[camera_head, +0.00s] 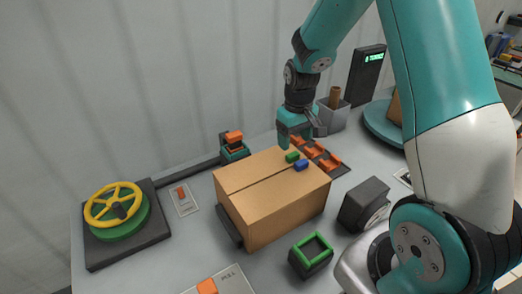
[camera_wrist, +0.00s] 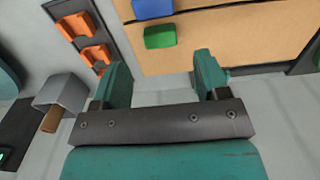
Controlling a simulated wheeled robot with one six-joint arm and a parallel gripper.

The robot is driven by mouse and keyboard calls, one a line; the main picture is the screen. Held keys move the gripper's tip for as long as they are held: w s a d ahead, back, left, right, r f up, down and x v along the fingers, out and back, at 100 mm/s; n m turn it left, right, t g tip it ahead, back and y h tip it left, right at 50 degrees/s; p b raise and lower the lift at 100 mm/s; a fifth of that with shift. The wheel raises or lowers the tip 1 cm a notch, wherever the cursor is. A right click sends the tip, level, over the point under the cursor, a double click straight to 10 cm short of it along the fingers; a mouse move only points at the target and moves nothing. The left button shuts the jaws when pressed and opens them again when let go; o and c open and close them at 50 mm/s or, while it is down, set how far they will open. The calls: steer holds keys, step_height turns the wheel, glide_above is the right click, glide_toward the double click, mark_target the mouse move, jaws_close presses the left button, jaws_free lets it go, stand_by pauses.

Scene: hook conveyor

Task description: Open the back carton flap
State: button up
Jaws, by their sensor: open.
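The brown carton (camera_head: 285,215) stands on the grey table with its top flaps lying closed, a dark seam between them. A small green tab (camera_head: 292,156) sits on the back flap (camera_head: 245,170) near its right end; a blue tab (camera_head: 301,165) sits on the front flap (camera_head: 262,194). My gripper (camera_head: 297,138) is open and empty, behind the green tab at the carton's back right. In the wrist view the green tab (camera_wrist: 160,37) lies beyond the open fingers, roughly centred between them, apart from both. The blue tab (camera_wrist: 152,8) lies farther on.
Orange pieces on a dark rack (camera_head: 328,160) stand close to the carton's right. A grey cup with a brown handle (camera_head: 333,112) stands behind. A yellow handwheel (camera_head: 113,205) is at left, a green-rimmed box (camera_head: 311,253) in front. An orange-topped device (camera_head: 234,146) stands behind the carton.

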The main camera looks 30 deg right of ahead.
step_height(320, 180, up, 12)
steer(key=b, duration=0.2)
steer(key=s+a+r+n+y, duration=0.1)
steer(key=s+a+n+y, duration=0.2)
steer(key=s+a, duration=1.1)
steer(key=shift+a+r+n+t+b, duration=0.35)
steer(key=shift+a+n, duration=0.55)
steer(key=shift+a, duration=1.15)
steer(key=m+h, duration=0.3)
steer(key=m, duration=0.2)
glide_above(291, 150)
steer(key=s+a, duration=0.2)
steer(key=s, duration=0.1)
steer(key=f, duration=0.2)
step_height(291, 150, down, 17)
steer(key=p, duration=0.4)
steer(key=shift+w+a, duration=0.1)
steer(key=shift+a, duration=0.05)
steer(key=shift+c, duration=0.5)
